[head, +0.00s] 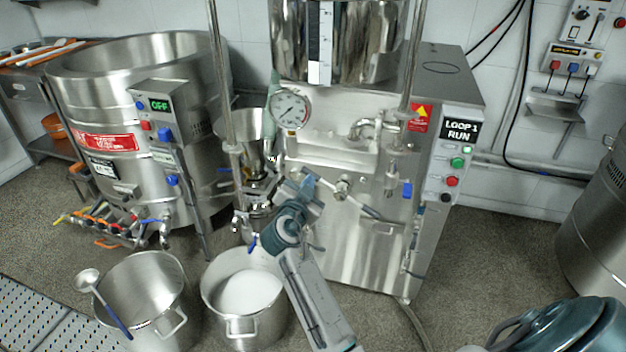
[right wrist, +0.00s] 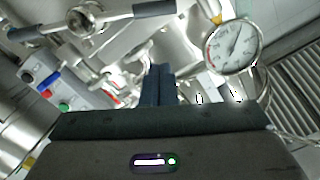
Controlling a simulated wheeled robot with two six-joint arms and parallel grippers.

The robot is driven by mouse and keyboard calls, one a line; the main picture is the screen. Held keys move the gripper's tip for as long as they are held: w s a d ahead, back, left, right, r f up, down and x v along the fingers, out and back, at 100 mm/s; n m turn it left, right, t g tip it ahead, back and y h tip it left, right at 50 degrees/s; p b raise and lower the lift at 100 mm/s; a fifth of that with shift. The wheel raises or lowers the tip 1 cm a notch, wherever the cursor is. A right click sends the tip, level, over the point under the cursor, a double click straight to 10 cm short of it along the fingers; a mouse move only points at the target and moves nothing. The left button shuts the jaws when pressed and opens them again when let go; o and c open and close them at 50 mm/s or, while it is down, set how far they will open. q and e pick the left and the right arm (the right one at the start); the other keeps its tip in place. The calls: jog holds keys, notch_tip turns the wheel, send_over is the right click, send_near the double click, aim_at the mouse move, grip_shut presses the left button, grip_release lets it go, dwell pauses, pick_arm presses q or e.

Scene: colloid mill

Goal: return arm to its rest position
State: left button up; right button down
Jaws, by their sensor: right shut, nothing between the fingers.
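My right arm comes in from the bottom of the head view and reaches up to the colloid mill (head: 350,250). Its gripper (head: 283,184) is in front of the mill's left side, near the steel funnel and the pipework. In the right wrist view the two dark fingers (right wrist: 158,86) are together with nothing between them. The pressure gauge (head: 290,110) is above the gripper in the head view and also shows at the upper right of the wrist view (right wrist: 233,46). I cannot tell whether the fingers touch the pipework. My left gripper is not in view.
A steel pot with white contents (head: 240,318) stands below my right arm. Another pot (head: 148,315) with a ladle is left of it. A large kettle (head: 140,60) stands at the left. The mill's display (head: 459,129) reads LOOP 1 RUN.

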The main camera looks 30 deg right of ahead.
jog(key=s+a+f+n+g+y+p, duration=0.1)
jog(key=s+a+f+n+y, duration=0.2)
jog(key=f, duration=0.9)
jog(key=s+a+f+n+g+y+p, duration=0.15)
jog(key=s+f+n, duration=0.35)
jog(key=f, duration=0.8)
jog(key=s+a+f+n+g+y, duration=0.1)
jog(key=s+f+n+g+y, duration=0.25)
jog(key=f, duration=0.85)
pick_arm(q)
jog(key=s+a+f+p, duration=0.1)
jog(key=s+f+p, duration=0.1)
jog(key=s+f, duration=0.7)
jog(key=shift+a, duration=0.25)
pick_arm(e)
jog(key=s+f+n+g+y, duration=0.1)
jog(key=s+f, duration=0.6)
jog(key=s, duration=0.6)
jog(key=s+f+n+g+y, duration=0.1)
jog(key=s+f+n+g, duration=0.1)
jog(key=s+f, duration=0.5)
jog(key=s+f+n+g+y, duration=0.1)
jog(key=s+f, duration=0.6)
jog(key=s, duration=1.1)
jog(key=shift+s+d+f+g+y, duration=0.2)
jog(key=shift+s+f+g+y, duration=0.1)
jog(key=shift+s+f+y, duration=0.15)
